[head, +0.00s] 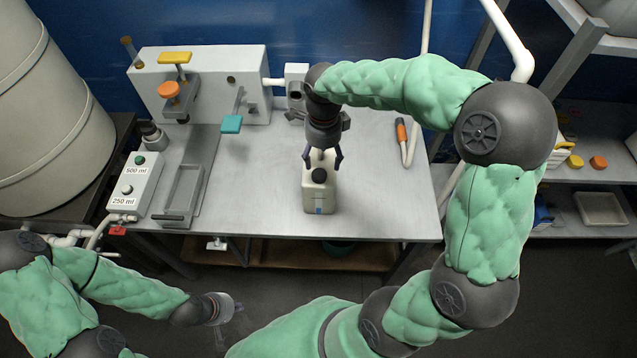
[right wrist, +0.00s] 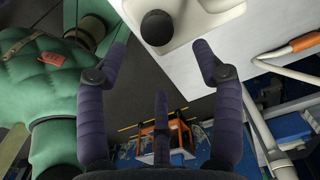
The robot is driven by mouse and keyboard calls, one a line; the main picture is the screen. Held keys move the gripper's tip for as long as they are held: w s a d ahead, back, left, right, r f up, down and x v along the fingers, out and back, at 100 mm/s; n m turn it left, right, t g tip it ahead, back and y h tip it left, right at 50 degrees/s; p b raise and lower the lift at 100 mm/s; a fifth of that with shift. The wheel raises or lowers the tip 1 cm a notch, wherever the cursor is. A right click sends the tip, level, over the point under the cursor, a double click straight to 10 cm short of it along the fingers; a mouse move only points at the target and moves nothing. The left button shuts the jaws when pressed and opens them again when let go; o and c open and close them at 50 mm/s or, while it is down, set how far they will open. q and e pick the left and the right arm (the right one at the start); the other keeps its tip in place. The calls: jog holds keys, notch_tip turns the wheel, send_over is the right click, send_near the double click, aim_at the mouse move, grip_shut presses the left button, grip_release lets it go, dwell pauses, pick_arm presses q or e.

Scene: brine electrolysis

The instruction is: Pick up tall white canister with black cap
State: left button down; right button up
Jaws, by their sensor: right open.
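The white canister (head: 318,197) with a black cap (head: 319,174) stands upright on the grey table near its front edge. My right gripper (head: 323,158) is open and empty, pointing down, at the cap end of the canister in the head view. In the right wrist view the spread fingertips (right wrist: 160,52) lie below the black cap (right wrist: 157,27) in the picture, one on each side of it. The canister's white body (right wrist: 205,8) is partly cut off there. No grip on the canister shows. My left gripper (head: 222,308) hangs at the lower left, away from the table; its fingers are too unclear to read.
A filling machine (head: 220,75) with a control box (head: 135,187) marked 500 ml and 250 ml stands at the left of the table. An orange-handled tool (head: 402,135) lies at the right. The table between it and the canister is clear.

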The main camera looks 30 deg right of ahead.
aim_at(321, 174)
notch_tip(321, 174, down, 2)
jog(key=shift+w, duration=0.15)
notch_tip(321, 174, down, 5)
jog(key=shift+a+b, duration=0.15)
jog(key=shift+b, duration=1)
jog(key=shift+r, duration=0.1)
grip_shut()
jog(key=shift+w, duration=0.1)
